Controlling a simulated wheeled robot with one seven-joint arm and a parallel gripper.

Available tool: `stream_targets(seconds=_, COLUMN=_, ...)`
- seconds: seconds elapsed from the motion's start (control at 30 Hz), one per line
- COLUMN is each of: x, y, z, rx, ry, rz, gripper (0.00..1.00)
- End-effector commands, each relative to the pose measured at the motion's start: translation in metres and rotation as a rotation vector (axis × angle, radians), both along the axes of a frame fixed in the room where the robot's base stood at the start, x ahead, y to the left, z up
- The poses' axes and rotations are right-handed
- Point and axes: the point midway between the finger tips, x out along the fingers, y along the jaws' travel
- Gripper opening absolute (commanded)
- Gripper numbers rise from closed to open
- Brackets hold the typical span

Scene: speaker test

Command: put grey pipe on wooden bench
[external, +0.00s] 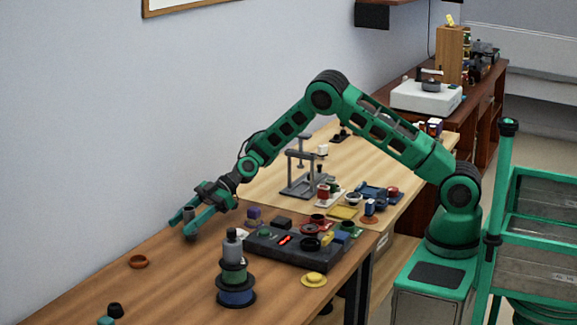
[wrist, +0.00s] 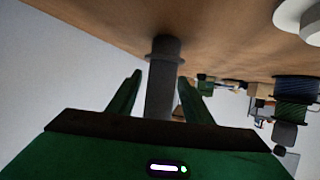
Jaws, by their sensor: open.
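The grey pipe (wrist: 162,85) stands between the fingers of my gripper (wrist: 160,77) in the wrist view, with its flanged end at the brown wooden surface. Its grey top also shows in the external view (external: 189,214), between the green fingers of my gripper (external: 187,224). The fingers are open, one on each side of the pipe. The wooden bench (external: 180,275) runs along the wall under my gripper, and its surface fills the top of the wrist view. The pipe appears to touch the bench.
A brown ring (external: 138,262) lies left of my gripper. A stack of green and blue spools (external: 235,285) with a grey bottle (external: 233,246) stands to the right. A dark tray (external: 285,250) of small parts is behind them. A lighter table (external: 385,170) lies beyond.

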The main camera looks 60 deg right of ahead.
Motion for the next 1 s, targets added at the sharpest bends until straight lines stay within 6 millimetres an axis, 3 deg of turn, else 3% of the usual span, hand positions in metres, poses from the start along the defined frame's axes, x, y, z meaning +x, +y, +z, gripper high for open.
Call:
stream_targets(seconds=0.2, x=-0.012, y=-0.041, z=0.019, rx=0.002, ry=-0.001, rz=-0.005, gripper=0.46)
stream_targets(seconds=0.43, x=-0.023, y=-0.074, z=0.032, rx=0.001, ry=-0.001, rz=-0.003, gripper=0.46)
stream_targets(seconds=1.0, x=-0.029, y=-0.093, z=0.042, rx=-0.017, ry=0.007, rz=-0.012, gripper=0.46)
